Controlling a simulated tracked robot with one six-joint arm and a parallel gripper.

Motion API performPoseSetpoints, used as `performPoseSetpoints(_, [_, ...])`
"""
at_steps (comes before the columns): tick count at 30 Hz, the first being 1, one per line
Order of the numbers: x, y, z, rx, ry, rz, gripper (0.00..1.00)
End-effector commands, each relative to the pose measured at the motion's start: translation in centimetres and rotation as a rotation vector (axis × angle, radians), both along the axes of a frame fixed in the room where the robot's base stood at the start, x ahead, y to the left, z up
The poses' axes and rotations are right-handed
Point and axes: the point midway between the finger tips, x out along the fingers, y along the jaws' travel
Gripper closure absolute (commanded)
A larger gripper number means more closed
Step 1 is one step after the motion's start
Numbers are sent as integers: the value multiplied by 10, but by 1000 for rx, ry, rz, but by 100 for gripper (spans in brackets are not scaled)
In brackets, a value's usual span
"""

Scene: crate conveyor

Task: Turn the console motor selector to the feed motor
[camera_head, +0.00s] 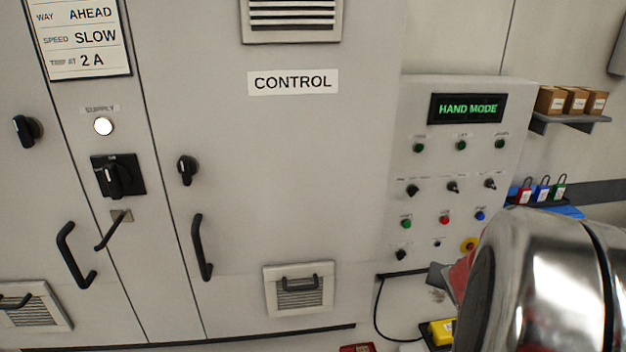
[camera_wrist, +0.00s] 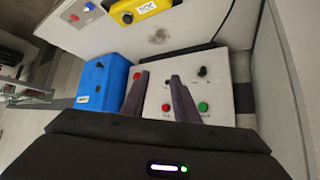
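The grey-white console (camera_head: 430,225) carries a green "HAND MODE" display (camera_head: 466,109). Below its lamps is a row with a left selector (camera_head: 412,190), a middle selector (camera_head: 453,187) and a right selector (camera_head: 490,184). Another black knob (camera_head: 401,254) sits at the lower left. Their labels are too small to read, so I cannot tell which is the motor selector. The wrist view shows the console's lower part (camera_wrist: 230,100) upside down, with that lower knob (camera_wrist: 203,71). My gripper (camera_wrist: 160,78) is open and empty before the console, fingers apart. In the head view my arm mostly hides it.
A red-and-yellow stop button (camera_head: 470,244) is on the console's lower right. A blue box (camera_wrist: 98,82) and a yellow box (camera_wrist: 140,8) are near it. The large cabinet (camera_head: 290,180) with handles fills the left.

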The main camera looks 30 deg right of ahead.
Motion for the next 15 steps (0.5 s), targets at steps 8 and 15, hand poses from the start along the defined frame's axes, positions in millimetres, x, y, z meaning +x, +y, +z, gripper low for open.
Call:
performPoseSetpoints(8, [15,-49,8,-33,-271,-26,73])
performPoseSetpoints(15, [39,-57,31,8,-545,25,73])
